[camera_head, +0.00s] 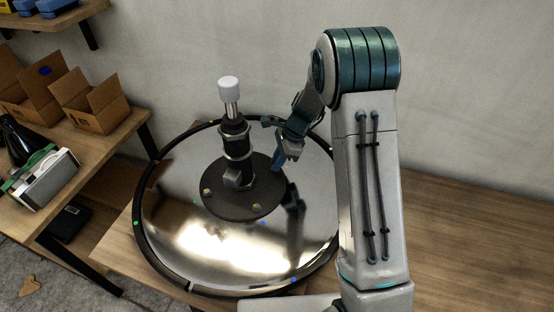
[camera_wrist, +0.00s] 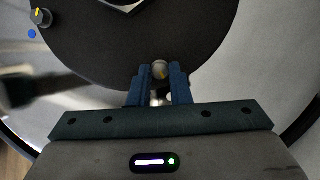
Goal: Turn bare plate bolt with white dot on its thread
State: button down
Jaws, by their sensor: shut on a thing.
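A dark round plate (camera_head: 222,207) sits at the middle of a shiny chrome dish, around an upright post. It also shows in the wrist view (camera_wrist: 105,55). Bolts stand on the plate; one (camera_head: 207,192) is at its left and one (camera_head: 242,210) near its front edge. My gripper (camera_head: 277,167) reaches down to the plate's far right edge. In the wrist view my gripper (camera_wrist: 160,76) has its blue fingers shut on a small round-headed bolt (camera_wrist: 160,69) at the plate's edge. Most of this bolt is hidden between the fingers. I cannot make out a white dot on its thread.
The black post (camera_head: 234,140) with a white cap (camera_head: 228,84) rises left of my gripper. The chrome dish (camera_head: 170,215) has a dark rim and coloured dots. A knob (camera_wrist: 40,17) stands beside a blue dot. Cardboard boxes (camera_head: 95,105) stand on the left shelf. The right tabletop (camera_head: 470,220) is clear.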

jog(key=m+t, duration=0.1)
jog(key=m, duration=0.1)
jog(key=m+t+p, duration=0.1)
jog(key=m, duration=0.2)
jog(key=shift+s+r+m, duration=0.15)
jog(key=shift+s+m, duration=0.05)
jog(key=shift+m, duration=0.1)
jog(key=m+t+p, duration=0.1)
jog(key=m, duration=0.1)
jog(key=m+h, duration=0.1)
jog(key=m, duration=0.1)
jog(key=shift+s+a+m+t+p, duration=0.15)
jog(key=shift+m+t+p, duration=0.15)
jog(key=shift+t+p, duration=0.1)
jog(key=m+h+p, duration=0.1)
jog(key=m, duration=0.1)
jog(key=m+t+h+p, duration=0.1)
jog(key=m, duration=0.2)
jog(key=shift+s+a, duration=0.1)
jog(key=shift+a, duration=0.1)
jog(key=m+p, duration=0.1)
jog(key=m, duration=0.1)
jog(key=m+h+p, duration=0.1)
jog(key=m, duration=0.1)
jog(key=shift+a+h, duration=0.15)
jog(key=shift+h, duration=0.15)
jog(key=shift+m, duration=0.5)
jog(key=c, duration=1.3)
grip_release()
jog(key=shift+c, duration=0.2)
